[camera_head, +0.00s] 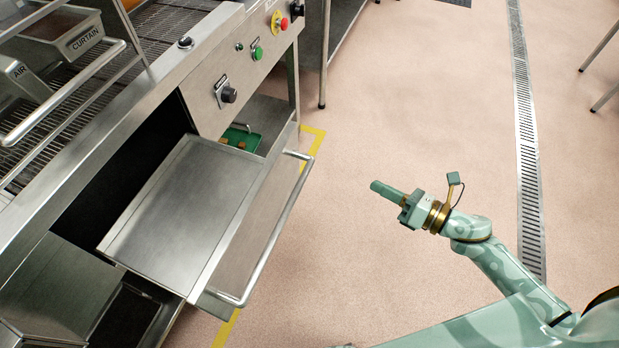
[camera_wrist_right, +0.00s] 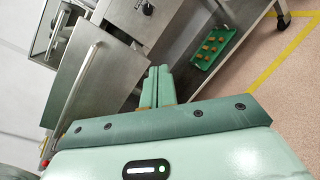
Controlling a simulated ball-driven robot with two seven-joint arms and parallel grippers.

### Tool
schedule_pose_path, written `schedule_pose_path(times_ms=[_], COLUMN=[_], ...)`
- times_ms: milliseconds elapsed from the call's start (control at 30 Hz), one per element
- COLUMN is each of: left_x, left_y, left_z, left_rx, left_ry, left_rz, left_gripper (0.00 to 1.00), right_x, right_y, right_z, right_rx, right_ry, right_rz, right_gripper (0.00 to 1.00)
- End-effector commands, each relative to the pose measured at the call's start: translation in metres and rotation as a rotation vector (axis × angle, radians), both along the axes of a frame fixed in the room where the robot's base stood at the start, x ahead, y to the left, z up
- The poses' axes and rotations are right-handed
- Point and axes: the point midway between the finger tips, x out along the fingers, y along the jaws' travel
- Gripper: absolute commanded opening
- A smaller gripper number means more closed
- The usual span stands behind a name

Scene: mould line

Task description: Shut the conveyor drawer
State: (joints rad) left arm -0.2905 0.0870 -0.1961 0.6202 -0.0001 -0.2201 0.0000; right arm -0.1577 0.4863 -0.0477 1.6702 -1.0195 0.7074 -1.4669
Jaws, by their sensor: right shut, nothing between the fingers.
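The conveyor drawer (camera_head: 190,210) is a flat steel tray pulled out from the front of the steel conveyor machine. Its long bar handle (camera_head: 272,235) runs along its outer edge. The drawer front also shows in the right wrist view (camera_wrist_right: 98,75), with its handle (camera_wrist_right: 84,72) at the left. My right gripper (camera_head: 376,186) is shut and empty, in the air to the right of the handle and apart from it. Its closed fingers (camera_wrist_right: 157,84) show in the right wrist view. My left gripper is in neither view.
A panel with a black knob (camera_head: 228,95), a green button (camera_head: 257,53) and a red-and-yellow stop button (camera_head: 281,22) is above the drawer. A green tray (camera_wrist_right: 213,47) with several small brown pieces lies on the shelf below. Yellow tape (camera_head: 314,140) marks the floor.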

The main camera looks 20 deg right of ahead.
Motion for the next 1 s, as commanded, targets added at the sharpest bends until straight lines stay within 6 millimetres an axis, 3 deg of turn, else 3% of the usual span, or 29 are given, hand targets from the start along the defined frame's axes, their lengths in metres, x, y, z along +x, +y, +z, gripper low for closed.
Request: schedule_pose_path(times_ms=[33,100,300,533,1000], left_x=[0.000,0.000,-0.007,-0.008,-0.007], left_y=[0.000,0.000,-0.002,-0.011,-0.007], left_z=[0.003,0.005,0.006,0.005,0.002], left_rx=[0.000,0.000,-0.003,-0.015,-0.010], left_ry=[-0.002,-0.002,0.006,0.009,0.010], left_rz=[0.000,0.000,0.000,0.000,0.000], left_gripper=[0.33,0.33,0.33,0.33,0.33], right_x=[-0.006,-0.016,-0.028,-0.014,0.041], right_y=[0.017,0.035,0.047,0.066,0.142], right_z=[0.025,0.044,0.049,0.048,0.047], right_rx=[-0.107,-0.238,-0.395,-0.411,-0.409], right_ry=[-0.145,-0.324,-0.537,-0.556,-0.551], right_rz=[0.096,0.200,0.289,0.286,0.284], right_gripper=[0.00,0.00,0.00,0.00,0.00])
